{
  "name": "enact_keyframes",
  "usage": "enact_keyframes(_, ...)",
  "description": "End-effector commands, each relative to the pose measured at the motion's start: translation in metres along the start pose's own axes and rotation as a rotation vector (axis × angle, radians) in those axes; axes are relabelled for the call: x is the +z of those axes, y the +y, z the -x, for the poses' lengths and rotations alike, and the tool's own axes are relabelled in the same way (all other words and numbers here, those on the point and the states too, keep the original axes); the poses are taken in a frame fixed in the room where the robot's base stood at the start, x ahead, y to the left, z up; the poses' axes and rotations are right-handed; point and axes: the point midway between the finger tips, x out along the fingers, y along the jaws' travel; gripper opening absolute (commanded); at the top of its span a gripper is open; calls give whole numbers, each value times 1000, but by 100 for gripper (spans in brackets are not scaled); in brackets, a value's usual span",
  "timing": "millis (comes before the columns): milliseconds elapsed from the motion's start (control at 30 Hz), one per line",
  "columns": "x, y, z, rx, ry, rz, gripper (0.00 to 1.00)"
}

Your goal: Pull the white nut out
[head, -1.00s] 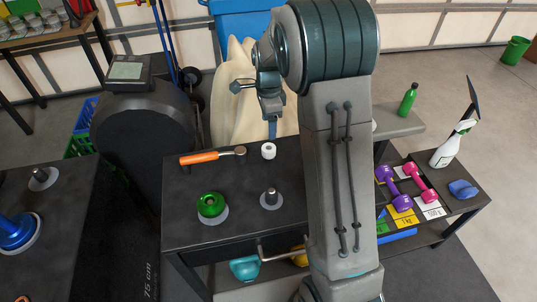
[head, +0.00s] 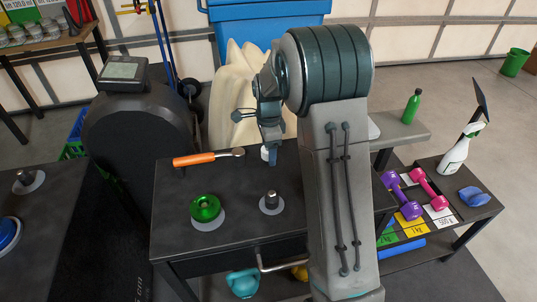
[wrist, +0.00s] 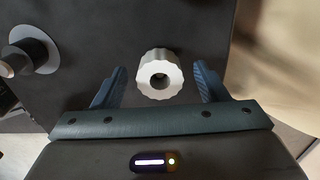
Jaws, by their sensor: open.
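The white nut (head: 264,153) sits on the black bench top, near the back edge, partly hidden behind my gripper in the head view. In the wrist view the white nut (wrist: 160,75) shows whole, with a ridged rim and a dark centre hole. My gripper (head: 273,158) points down at it. In the wrist view the two blue fingers of my gripper (wrist: 160,82) are open, one on each side of the nut with a gap on both sides. I cannot tell whether the fingertips are level with the nut.
An orange-handled tool (head: 208,157) lies left of the nut. In front stand a green ring (head: 205,208) on a grey disc and a metal peg (head: 271,201) on another disc. Dumbbells (head: 402,196) and a spray bottle (head: 455,155) are on the right shelf.

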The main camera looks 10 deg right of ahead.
Motion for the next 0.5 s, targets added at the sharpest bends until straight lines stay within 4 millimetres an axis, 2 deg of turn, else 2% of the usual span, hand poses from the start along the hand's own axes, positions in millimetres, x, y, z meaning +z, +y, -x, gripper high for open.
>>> enact_keyframes(67,0,0,0,0,0,0,67)
enact_keyframes(300,0,0,0,0,0,0,1)
enact_keyframes(500,0,0,2,0,0,0,1)
